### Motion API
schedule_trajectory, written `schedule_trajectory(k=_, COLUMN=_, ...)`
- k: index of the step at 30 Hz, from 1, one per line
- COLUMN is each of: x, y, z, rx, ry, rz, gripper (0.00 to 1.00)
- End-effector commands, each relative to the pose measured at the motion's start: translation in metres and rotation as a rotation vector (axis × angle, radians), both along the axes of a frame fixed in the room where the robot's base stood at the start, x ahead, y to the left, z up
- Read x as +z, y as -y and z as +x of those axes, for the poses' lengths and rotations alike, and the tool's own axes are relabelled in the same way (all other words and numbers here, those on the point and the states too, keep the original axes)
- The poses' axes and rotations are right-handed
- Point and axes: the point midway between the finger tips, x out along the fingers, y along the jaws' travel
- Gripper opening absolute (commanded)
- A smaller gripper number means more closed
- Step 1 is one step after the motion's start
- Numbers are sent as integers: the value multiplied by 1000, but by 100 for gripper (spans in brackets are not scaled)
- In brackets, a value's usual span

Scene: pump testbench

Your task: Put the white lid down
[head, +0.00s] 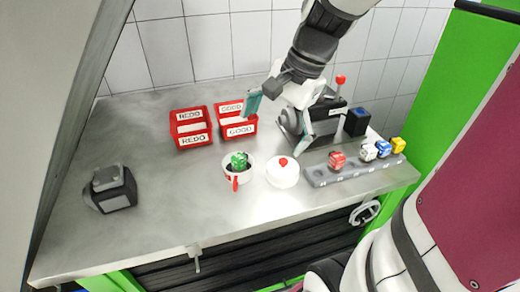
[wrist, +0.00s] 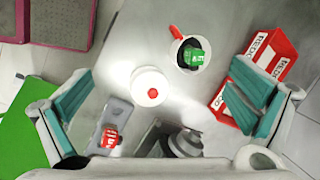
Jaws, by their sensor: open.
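The white lid (head: 283,173), round with a red knob, lies flat on the metal bench, just right of the pot (head: 238,172). The pot is white with a red handle and holds a green object (head: 239,160). My gripper (head: 276,128) is open and empty above the bench, behind and above the lid. In the wrist view the lid (wrist: 150,86) shows between the wide-spread fingers (wrist: 160,105), apart from both, with the pot (wrist: 190,52) beside it.
Red bins marked REDO (head: 191,128) and GOOD (head: 236,121) stand behind the pot. A grey rail (head: 350,170) with several coloured blocks lies right of the lid. A grey machine (head: 305,122) stands behind. A dark box (head: 110,188) is at left; the bench between is clear.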

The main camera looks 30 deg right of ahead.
Motion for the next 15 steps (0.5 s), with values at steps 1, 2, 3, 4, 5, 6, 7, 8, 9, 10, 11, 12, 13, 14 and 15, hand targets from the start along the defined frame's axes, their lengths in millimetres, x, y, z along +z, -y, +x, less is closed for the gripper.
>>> schedule_trajectory(k=1, x=10, y=-18, z=-10, rx=137, ry=44, rz=-55, gripper=100)
schedule_trajectory(k=2, x=14, y=-27, z=-17, rx=218, ry=66, rz=-89, gripper=100)
schedule_trajectory(k=3, x=20, y=-38, z=-25, rx=329, ry=96, rz=-138, gripper=100)
schedule_trajectory(k=4, x=23, y=-45, z=-32, rx=411, ry=117, rz=-177, gripper=100)
schedule_trajectory(k=5, x=26, y=-52, z=-39, rx=493, ry=138, rz=-215, gripper=100)
schedule_trajectory(k=6, x=30, y=-60, z=-48, rx=597, ry=166, rz=-268, gripper=100)
schedule_trajectory(k=7, x=32, y=-66, z=-54, rx=673, ry=185, rz=-306, gripper=100)
schedule_trajectory(k=8, x=34, y=-70, z=-61, rx=743, ry=203, rz=-344, gripper=100)
schedule_trajectory(k=9, x=36, y=-76, z=-68, rx=832, ry=224, rz=-393, gripper=100)
schedule_trajectory(k=10, x=37, y=-79, z=-74, rx=893, ry=238, rz=-428, gripper=100)
schedule_trajectory(k=11, x=38, y=-81, z=-78, rx=947, ry=250, rz=-460, gripper=100)
schedule_trajectory(k=12, x=39, y=-84, z=-84, rx=1012, ry=266, rz=-500, gripper=100)
schedule_trajectory(k=13, x=39, y=-86, z=-87, rx=1053, ry=272, rz=-525, gripper=100)
schedule_trajectory(k=14, x=39, y=-87, z=-90, rx=1088, ry=280, rz=-548, gripper=100)
schedule_trajectory(k=15, x=40, y=-88, z=-93, rx=1128, ry=288, rz=-572, gripper=100)
